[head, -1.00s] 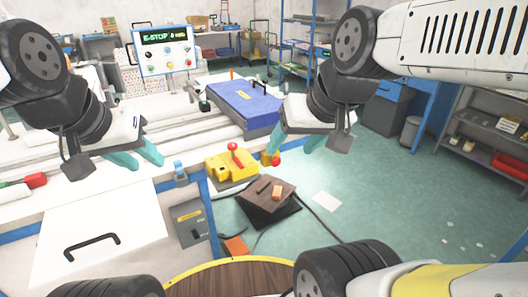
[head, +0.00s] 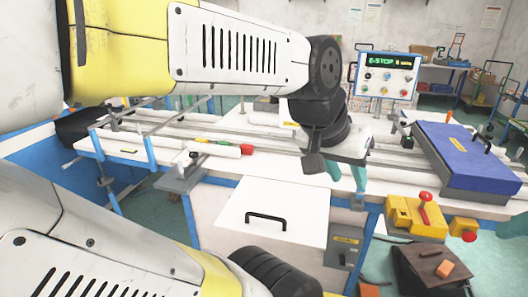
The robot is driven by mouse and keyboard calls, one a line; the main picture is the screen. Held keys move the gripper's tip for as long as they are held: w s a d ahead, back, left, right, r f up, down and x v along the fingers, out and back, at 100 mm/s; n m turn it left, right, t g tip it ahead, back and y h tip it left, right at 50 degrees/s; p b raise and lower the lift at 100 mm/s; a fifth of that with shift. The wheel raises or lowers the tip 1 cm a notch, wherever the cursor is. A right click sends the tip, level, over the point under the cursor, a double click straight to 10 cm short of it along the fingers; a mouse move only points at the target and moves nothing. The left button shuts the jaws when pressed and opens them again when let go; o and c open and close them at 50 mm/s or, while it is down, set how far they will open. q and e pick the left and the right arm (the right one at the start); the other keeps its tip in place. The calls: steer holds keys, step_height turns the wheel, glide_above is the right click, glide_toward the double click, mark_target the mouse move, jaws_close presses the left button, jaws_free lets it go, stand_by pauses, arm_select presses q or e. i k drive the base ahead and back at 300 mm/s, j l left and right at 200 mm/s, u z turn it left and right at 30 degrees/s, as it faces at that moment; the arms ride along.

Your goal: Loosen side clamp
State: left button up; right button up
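My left gripper (head: 347,176) hangs over the front edge of the white table (head: 285,157), its two teal fingers pointing down and apart, with nothing seen between them. A small grey-blue block (head: 358,202) sits at the table edge just below the fingers. A rod fitting with a red end (head: 247,149) lies on the table to the left of the gripper. I cannot tell for sure which of these is the side clamp. My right gripper is out of view.
A blue case (head: 470,160) lies on the table at right. A yellow box with a red knob (head: 402,215) is at the front edge. A control panel (head: 387,76) stands behind. A white panel with a black handle (head: 268,240) hangs in front.

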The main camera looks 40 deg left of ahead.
mark_target(193, 155)
steer(key=u, duration=2)
steer(key=i+j+u, duration=0.1)
steer(key=i, duration=0.35)
steer(key=i+j, duration=0.15)
steer(key=i, duration=0.3)
steer(key=j+u, duration=0.05)
